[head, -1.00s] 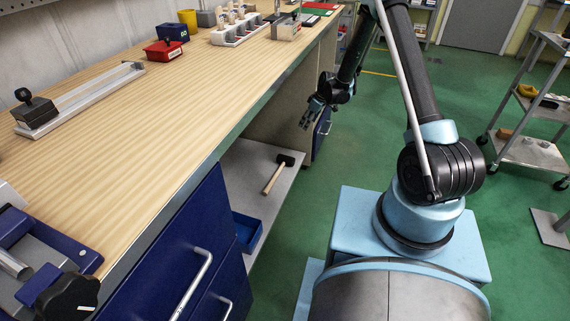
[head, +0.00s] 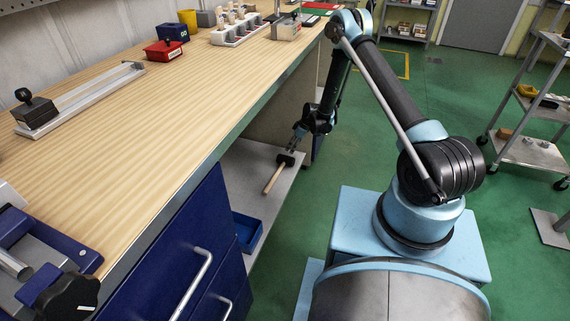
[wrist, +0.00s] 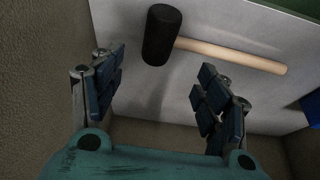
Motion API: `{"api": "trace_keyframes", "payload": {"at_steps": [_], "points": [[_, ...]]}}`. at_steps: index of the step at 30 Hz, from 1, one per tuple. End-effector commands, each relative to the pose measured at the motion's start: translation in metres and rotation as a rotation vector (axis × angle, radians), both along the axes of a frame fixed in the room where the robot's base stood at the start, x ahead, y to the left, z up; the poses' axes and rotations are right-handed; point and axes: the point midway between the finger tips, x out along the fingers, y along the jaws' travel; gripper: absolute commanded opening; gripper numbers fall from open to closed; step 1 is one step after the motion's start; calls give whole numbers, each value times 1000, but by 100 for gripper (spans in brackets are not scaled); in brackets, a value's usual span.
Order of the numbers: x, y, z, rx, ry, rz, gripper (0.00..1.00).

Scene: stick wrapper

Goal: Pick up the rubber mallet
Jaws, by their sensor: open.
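The rubber mallet (head: 272,181) lies on the grey lower shelf (head: 262,157) under the workbench, with a black head and a pale wooden handle. In the wrist view its black head (wrist: 162,34) is beyond my fingertips, between their lines, and the handle (wrist: 235,55) runs to the right. My gripper (head: 292,150) is beside the mallet's head at the shelf, seen from the head camera. In the wrist view my gripper (wrist: 158,92) is open, with its two blue-padded fingers apart and nothing between them. The head camera cannot show whether they touch the mallet.
The wooden benchtop (head: 170,120) overhangs the shelf. A blue tray (head: 247,231) sits on the shelf near the blue drawers (head: 190,250). A shelf trolley (head: 535,150) stands at the right.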

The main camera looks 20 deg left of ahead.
Motion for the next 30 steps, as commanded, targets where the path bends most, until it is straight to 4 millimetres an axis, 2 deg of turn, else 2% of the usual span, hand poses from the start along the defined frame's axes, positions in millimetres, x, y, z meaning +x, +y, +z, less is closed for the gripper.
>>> {"api": "trace_keyframes", "payload": {"at_steps": [9,19,30], "points": [[3,16,-39,0,0,1,68],[4,23,-55,0,0,0,68],[8,39,-92,0,0,0,68]]}}
